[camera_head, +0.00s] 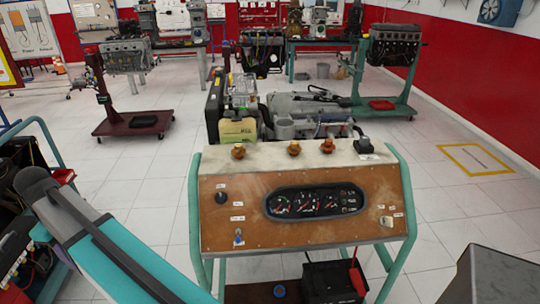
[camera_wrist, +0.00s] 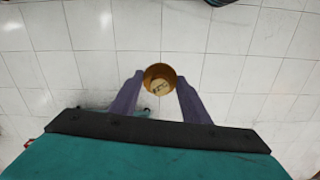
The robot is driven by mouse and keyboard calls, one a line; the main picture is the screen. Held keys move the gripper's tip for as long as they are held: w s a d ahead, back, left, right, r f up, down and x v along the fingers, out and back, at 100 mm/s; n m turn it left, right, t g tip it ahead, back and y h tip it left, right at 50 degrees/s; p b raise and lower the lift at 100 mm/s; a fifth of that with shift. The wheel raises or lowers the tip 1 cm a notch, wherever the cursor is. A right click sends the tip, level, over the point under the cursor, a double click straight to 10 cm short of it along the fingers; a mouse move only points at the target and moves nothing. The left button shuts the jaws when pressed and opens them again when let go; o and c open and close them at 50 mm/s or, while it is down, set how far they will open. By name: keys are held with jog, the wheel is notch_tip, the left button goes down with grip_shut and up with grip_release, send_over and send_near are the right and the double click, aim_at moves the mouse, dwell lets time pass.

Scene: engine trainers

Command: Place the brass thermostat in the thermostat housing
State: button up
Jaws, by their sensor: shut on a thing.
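My gripper (camera_wrist: 160,80) shows in the wrist view, shut on a round brass piece, the brass thermostat (camera_wrist: 160,76). The thermostat sits between the fingertips, its round end with dark markings facing the camera. White floor tiles show beyond it. My gripper is out of sight in the head view, where only part of my arm shows at lower left. I cannot pick out the thermostat housing for certain in either view. Several engine parts stand behind the console in the head view.
An engine trainer console (camera_head: 222,187) with a gauge panel (camera_head: 315,202) stands ahead. Three brass-coloured fittings (camera_head: 238,151) sit along its top. An engine (camera_head: 300,105) is behind it. A black battery (camera_head: 330,282) is below. A dark grey box (camera_head: 490,275) stands at lower right. Open tiled floor lies to the right.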

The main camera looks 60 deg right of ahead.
jog(key=shift+s+d+r+n, duration=0.1)
jog(key=shift+s+d+n, duration=0.05)
jog(key=shift+s+n, duration=0.2)
jog(key=s+d+r+m, duration=0.1)
jog(key=s+d+r, duration=0.25)
jog(key=d, duration=0.65)
jog(key=s+d+r+m, duration=0.1)
jog(key=s+d+r, duration=0.25)
jog(key=d, duration=0.65)
jog(key=s+d+r+m, duration=0.1)
jog(key=s+d+r, duration=0.3)
jog(key=d, duration=0.6)
jog(key=s+d+r+m, duration=0.2)
jog(key=s+d, duration=0.8)
jog(key=s, duration=0.2)
jog(key=s+d+r+m+p, duration=0.1)
jog(key=s+d+r+m, duration=0.2)
jog(key=s+d, duration=0.7)
jog(key=shift+s+d+r, duration=0.15)
jog(key=shift+s+r, duration=0.1)
jog(key=shift+s, duration=0.6)
jog(key=shift+w, duration=0.1)
